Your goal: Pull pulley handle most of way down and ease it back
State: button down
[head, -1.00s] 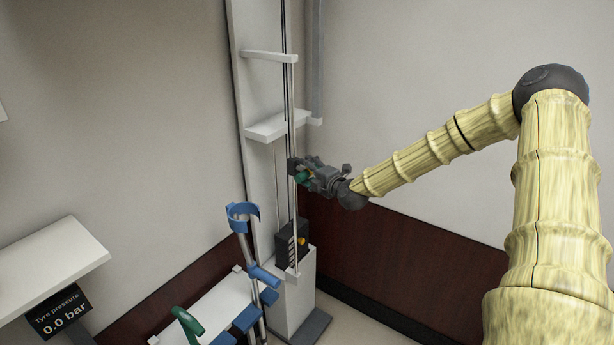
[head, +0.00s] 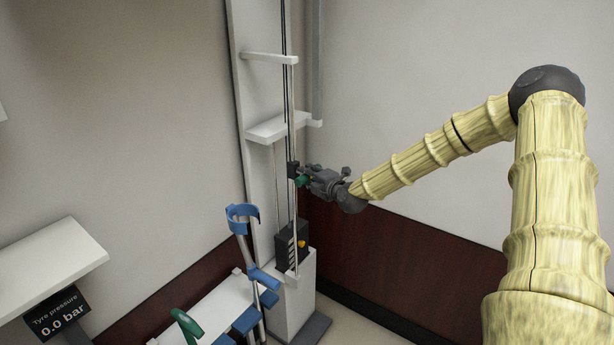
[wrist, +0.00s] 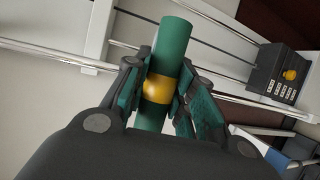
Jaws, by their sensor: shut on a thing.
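The pulley handle is a green bar with a yellow band around its middle (wrist: 174,48). It fills the space between the fingers in the wrist view, and a small green part of it shows in the head view (head: 301,181). My gripper (head: 308,180) is shut on the handle beside the white pulley column (head: 256,190). In the wrist view my gripper's fingers (wrist: 158,90) press on both sides around the yellow band. A dark weight stack with a yellow knob (head: 291,246) sits low on the column, and it also shows in the wrist view (wrist: 272,82).
White brackets (head: 270,57) stick out from the column above my gripper. Blue crutches (head: 243,225) and a white shelf (head: 215,310) stand lower left. A tyre pressure display reading 0.0 bar (head: 58,312) is far left. The wall at right is bare.

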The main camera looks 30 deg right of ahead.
notch_tip(320, 180, down, 7)
jog(key=b, duration=0.3)
jog(key=shift+b, duration=0.4)
jog(key=shift+s, duration=0.1)
notch_tip(320, 180, down, 7)
jog(key=b, duration=0.5)
notch_tip(320, 180, down, 7)
jog(key=b, duration=0.5)
dwell(0.5)
jog(key=shift+r+p, duration=1)
jog(key=shift+r, duration=1.55)
